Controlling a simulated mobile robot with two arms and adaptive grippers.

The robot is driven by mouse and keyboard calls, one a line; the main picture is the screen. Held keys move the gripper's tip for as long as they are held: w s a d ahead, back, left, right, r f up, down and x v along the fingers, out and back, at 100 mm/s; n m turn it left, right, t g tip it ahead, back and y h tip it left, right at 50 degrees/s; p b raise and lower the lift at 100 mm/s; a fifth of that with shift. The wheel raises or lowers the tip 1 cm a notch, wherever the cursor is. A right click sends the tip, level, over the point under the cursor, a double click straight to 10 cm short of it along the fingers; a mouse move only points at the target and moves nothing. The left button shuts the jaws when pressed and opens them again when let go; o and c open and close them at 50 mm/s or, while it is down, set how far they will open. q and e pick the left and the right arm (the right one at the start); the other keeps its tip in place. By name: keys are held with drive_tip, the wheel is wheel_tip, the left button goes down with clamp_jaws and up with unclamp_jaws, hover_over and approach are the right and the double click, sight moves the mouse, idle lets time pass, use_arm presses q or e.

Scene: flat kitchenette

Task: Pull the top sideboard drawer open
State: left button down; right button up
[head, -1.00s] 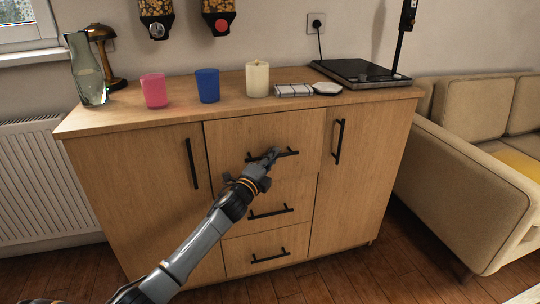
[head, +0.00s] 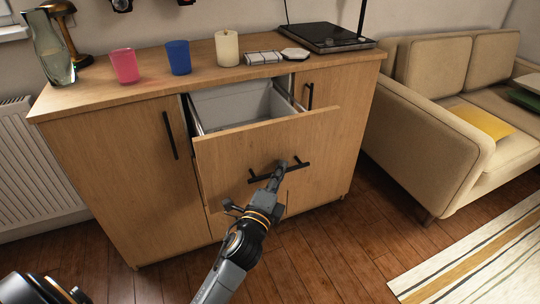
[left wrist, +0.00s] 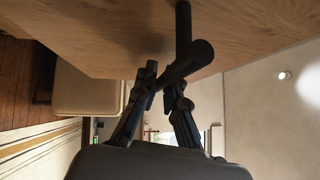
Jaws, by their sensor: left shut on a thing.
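The top sideboard drawer (head: 225,155) stands well open, and its pale grey inside (head: 232,105) shows empty where I can see it. Its black bar handle (head: 300,166) is on the drawer front. My left gripper (head: 279,174) is shut on this handle near its middle. In the left wrist view, the fingers (left wrist: 165,90) are on either side of the dark handle bar (left wrist: 190,62), against the wooden front. The lower drawers are mostly hidden behind the open drawer and my arm. My right gripper is not in view; a dark part of mine shows at the bottom left.
On the sideboard top (head: 140,88) stand a pink cup (head: 124,66), a blue cup (head: 179,57), a candle (head: 227,48), a glass vase (head: 48,48) and a black flat device (head: 325,38). A beige sofa (head: 430,140) is at the right.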

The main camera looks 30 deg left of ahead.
use_arm(q)
drive_tip(key=shift+s+d, duration=1.4)
drive_tip(key=shift+d, duration=0.25)
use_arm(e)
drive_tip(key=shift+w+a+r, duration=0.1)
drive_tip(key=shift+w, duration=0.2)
use_arm(q)
drive_tip(key=c, duration=1.4)
unclamp_jaws()
drive_tip(key=shift+r, duration=0.1)
